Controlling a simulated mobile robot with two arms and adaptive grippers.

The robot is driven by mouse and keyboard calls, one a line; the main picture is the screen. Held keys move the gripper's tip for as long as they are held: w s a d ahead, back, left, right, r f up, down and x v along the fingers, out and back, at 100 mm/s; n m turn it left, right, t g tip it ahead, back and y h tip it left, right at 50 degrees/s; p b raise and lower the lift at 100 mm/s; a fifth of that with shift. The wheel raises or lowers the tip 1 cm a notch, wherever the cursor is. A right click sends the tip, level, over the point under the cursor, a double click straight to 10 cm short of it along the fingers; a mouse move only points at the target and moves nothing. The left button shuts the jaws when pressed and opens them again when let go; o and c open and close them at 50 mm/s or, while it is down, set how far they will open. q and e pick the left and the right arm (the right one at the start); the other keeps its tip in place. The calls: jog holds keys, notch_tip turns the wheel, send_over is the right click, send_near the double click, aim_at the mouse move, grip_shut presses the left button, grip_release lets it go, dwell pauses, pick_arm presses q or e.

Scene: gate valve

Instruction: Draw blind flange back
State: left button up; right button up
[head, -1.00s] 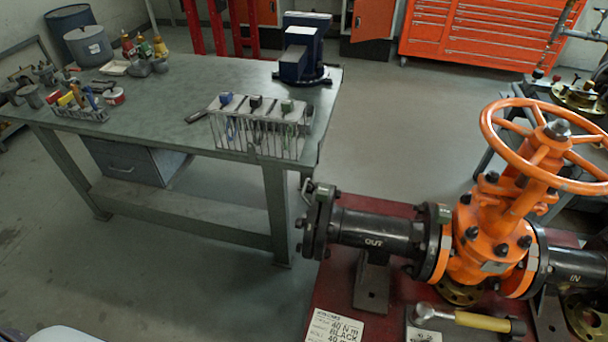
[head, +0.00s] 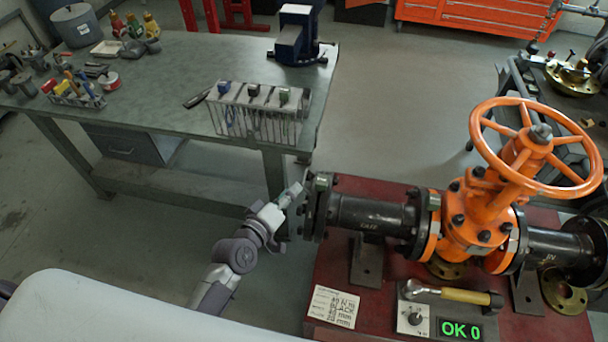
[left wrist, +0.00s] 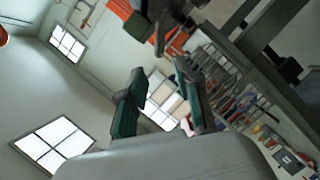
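The blind flange (head: 309,207) is a dark disc at the left end of the black outlet pipe (head: 365,216), against the pipe's end flange. Any gap between them is too small to tell. My left gripper (head: 292,194) is just left of the blind flange, at the height of its upper half. In the left wrist view its two green-padded fingers (left wrist: 160,80) stand apart with nothing clearly between them. A dark part (left wrist: 170,20) hangs beyond the fingertips at the top; I cannot tell whether it is the flange. My right gripper is not in view.
The orange gate valve (head: 482,215) and pipe stand on a red bench (head: 385,310) with a torque wrench (head: 455,294), a printed card (head: 333,306) and a green "OK 0" display (head: 461,330). A grey workbench (head: 170,90) with a tool rack (head: 258,112) stands behind left. Floor left of the flange is open.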

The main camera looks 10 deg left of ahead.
aim_at(304, 178)
pick_arm(q)
jog(key=x, duration=0.7)
jog(key=shift+w, duration=0.2)
jog(key=shift+d, duration=0.1)
grip_shut()
jog(key=shift+f, duration=0.1)
